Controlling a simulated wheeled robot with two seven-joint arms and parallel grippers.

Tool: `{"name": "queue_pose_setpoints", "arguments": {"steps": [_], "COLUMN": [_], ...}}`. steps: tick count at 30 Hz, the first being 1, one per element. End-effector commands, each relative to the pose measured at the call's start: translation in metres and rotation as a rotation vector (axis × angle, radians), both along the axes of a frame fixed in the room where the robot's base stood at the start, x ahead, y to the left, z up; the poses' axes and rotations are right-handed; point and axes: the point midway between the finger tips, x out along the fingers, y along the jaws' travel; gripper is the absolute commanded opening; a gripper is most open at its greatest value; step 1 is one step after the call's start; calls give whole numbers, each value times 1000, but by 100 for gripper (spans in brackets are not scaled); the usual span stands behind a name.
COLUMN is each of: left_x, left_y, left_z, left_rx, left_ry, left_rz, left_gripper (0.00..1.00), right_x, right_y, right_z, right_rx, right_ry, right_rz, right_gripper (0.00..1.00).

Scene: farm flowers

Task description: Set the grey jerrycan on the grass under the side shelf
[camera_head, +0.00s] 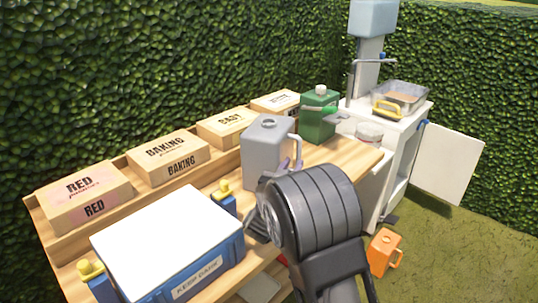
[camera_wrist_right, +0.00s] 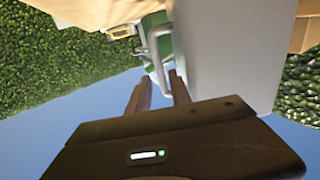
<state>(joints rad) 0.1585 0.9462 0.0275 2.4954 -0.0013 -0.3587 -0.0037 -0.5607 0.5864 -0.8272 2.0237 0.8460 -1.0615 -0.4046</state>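The grey jerrycan (camera_head: 265,148) stands upright on the wooden table (camera_head: 335,158), its handle on the right side. In the right wrist view its pale body (camera_wrist_right: 235,50) fills the right half. My right gripper (camera_head: 290,164) is at the handle. In the wrist view its two fingers (camera_wrist_right: 160,82) are apart, with the lower end of the handle (camera_wrist_right: 155,55) between them; a gap seems to show. A white panel (camera_head: 448,165) sticks out beside the white unit, probably the side shelf, with grass (camera_head: 440,235) below it. My left gripper is out of view.
A green can (camera_head: 318,115) stands just behind the jerrycan. A glass jar (camera_head: 369,134) is near the table's right end. A blue cooler (camera_head: 200,265) and several labelled boxes (camera_head: 168,155) fill the left. An orange jerrycan (camera_head: 384,251) stands on the grass by the white unit (camera_head: 402,150).

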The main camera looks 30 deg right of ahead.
Motion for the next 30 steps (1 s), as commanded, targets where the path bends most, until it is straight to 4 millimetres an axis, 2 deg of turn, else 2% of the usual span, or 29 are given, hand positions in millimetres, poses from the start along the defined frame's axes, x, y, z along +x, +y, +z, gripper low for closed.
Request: {"name": "queue_pose_setpoints", "arguments": {"steps": [13,30], "left_x": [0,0], "left_y": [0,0], "left_z": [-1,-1], "left_rx": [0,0], "left_ry": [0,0], "left_rz": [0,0], "left_gripper": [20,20], "right_x": [32,33], "right_y": [-38,-39], "right_z": [-1,0], "right_rx": [-2,-1], "right_ry": [-1,-1], "right_rz": [-1,0], "right_gripper": [25,25]}}
